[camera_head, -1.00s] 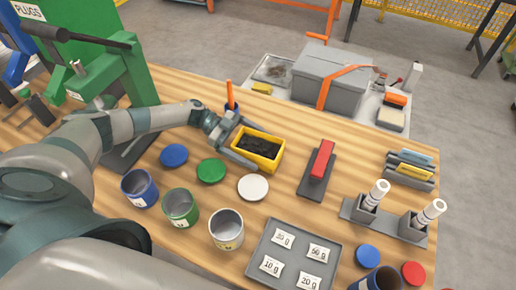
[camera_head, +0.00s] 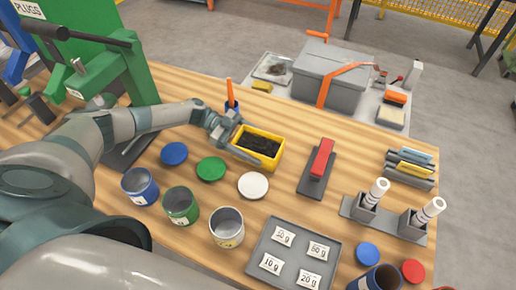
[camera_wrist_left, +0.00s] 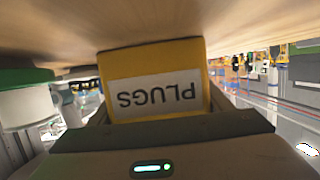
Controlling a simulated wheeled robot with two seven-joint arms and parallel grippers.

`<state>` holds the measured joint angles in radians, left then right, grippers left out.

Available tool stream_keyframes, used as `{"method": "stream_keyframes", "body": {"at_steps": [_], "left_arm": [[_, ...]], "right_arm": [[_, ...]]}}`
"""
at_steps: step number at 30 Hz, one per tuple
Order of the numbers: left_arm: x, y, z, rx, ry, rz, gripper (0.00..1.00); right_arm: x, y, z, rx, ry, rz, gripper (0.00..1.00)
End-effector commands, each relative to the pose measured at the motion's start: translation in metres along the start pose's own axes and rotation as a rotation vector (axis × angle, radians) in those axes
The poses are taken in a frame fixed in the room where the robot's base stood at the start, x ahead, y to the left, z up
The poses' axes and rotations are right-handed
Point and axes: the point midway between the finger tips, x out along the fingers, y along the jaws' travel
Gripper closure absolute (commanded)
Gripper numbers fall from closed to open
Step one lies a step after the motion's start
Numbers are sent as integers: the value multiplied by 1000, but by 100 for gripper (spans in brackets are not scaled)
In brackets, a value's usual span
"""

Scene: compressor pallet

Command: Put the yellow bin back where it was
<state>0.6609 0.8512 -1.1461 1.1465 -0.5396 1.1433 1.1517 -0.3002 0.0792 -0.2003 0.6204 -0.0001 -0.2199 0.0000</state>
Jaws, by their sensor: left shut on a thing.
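The yellow bin (camera_head: 275,165) holds dark plugs and is upright at the back-middle of the wooden workbench. My left gripper (camera_head: 246,146) reaches it from the left and is shut on it, with one finger along its near side. In the left wrist view the bin (camera_wrist_left: 150,58) sits between the fingers, its white PLUGS label upside down. The bench top shows close to its base there; I cannot tell whether they touch. The far finger is mostly hidden in the head view. My right gripper is out of view.
Blue, green and white lids (camera_head: 253,186) lie nearest the bin, with open cans (camera_head: 227,228) in front. A red-handled block (camera_head: 319,165) stands to the right, a pen holder (camera_head: 232,108) behind left. A grey tray (camera_head: 252,270) with packets lies at the front.

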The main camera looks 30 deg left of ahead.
Motion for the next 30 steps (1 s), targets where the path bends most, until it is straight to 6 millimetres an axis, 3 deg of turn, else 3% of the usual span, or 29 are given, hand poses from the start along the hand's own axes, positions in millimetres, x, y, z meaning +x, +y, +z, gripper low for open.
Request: {"method": "stream_keyframes", "body": {"at_steps": [8,22,30], "left_arm": [[-4,-1,-12,3,1,-1,65],[-24,-1,-78,5,1,0,65],[-29,0,-96,2,1,1,65]], "right_arm": [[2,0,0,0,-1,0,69],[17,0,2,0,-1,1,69],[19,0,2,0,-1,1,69]]}}
